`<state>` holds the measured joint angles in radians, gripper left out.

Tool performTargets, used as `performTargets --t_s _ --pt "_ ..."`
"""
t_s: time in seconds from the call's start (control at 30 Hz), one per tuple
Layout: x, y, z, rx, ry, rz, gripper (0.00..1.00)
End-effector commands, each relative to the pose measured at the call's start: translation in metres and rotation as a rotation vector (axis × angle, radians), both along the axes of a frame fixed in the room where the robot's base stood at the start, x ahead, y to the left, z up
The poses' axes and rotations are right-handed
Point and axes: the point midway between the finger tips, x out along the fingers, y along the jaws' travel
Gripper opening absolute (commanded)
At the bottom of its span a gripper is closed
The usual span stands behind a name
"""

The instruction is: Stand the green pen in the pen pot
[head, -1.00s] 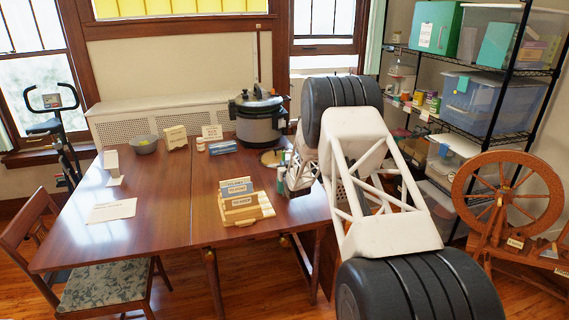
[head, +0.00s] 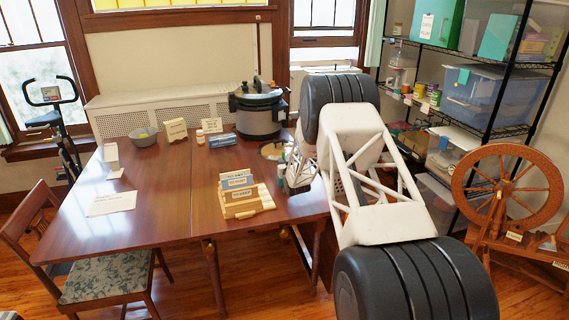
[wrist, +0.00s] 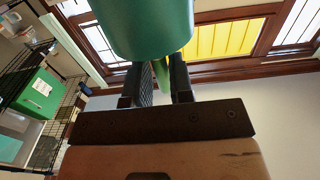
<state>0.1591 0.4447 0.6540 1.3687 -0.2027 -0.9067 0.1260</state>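In the wrist view my gripper (wrist: 162,82) has its two dark fingers close together on a slim light-green piece (wrist: 161,76), which looks like the green pen. A wide teal-green cylinder (wrist: 150,28) fills the top centre, close to the camera, and covers the fingertips; I cannot tell whether it is the pen pot or a thick part of the pen.
The wooden table (head: 150,200) holds a labelled wooden organiser (head: 240,200), a large cooker (head: 258,112), a grey bowl (head: 143,137) and a paper sheet (head: 111,204). A shelf rack (head: 470,95) and spinning wheel (head: 507,195) stand right.

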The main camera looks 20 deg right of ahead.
Motion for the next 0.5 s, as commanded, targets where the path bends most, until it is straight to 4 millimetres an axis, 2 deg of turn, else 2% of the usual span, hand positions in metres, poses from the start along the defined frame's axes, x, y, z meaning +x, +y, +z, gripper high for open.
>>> performTargets --t_s 0.03,0.1,0.13,0.5 --pt "0.0 0.0 0.0001 0.0 0.0 0.0 0.29" --pt "0.0 0.0 0.0001 0.0 0.0 0.0 0.4" --pt "0.0 0.0 0.0001 0.0 0.0 0.0 0.42" --pt "-0.0015 0.0 0.0 0.0 0.0 0.0 0.42"
